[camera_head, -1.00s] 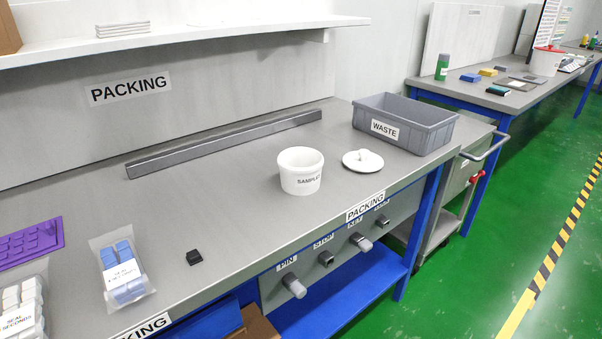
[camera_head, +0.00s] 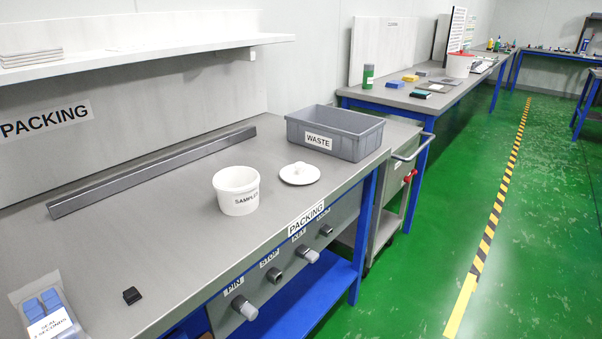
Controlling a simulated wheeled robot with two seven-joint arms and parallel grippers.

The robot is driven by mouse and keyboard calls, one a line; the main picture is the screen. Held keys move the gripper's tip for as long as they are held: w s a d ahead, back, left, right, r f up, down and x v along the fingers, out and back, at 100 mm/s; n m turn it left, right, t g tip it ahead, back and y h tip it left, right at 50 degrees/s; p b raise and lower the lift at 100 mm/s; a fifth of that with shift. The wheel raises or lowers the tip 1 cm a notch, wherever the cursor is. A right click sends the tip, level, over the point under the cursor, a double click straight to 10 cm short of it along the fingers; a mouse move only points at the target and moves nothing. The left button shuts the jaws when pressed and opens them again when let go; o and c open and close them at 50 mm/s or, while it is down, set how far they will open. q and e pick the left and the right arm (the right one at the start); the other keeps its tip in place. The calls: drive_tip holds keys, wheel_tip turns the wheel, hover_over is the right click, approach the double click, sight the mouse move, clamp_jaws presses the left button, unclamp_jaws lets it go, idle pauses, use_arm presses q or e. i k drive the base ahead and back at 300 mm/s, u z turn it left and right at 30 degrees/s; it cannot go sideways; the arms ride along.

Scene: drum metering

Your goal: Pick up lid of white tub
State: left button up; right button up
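The white tub (camera_head: 237,192), labelled with a word starting "SAMPLE", stands upright and open on the grey packing bench (camera_head: 160,235). Its round white lid (camera_head: 299,174) lies flat on the bench to the right of the tub, apart from it, with the knob facing up. The lid is in front of the grey waste bin. Neither of my grippers shows in the head view.
The grey WASTE bin (camera_head: 335,135) stands behind the lid near the bench's right end. A long grey bar (camera_head: 155,172) lies behind the tub. A small black block (camera_head: 132,295) and a bag of blue pieces (camera_head: 45,312) lie front left. Knobs (camera_head: 244,307) line the front edge.

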sight(298, 173)
drive_tip(key=z, duration=1.6)
drive_tip(key=i, duration=1.1)
drive_tip(key=u, duration=1.5)
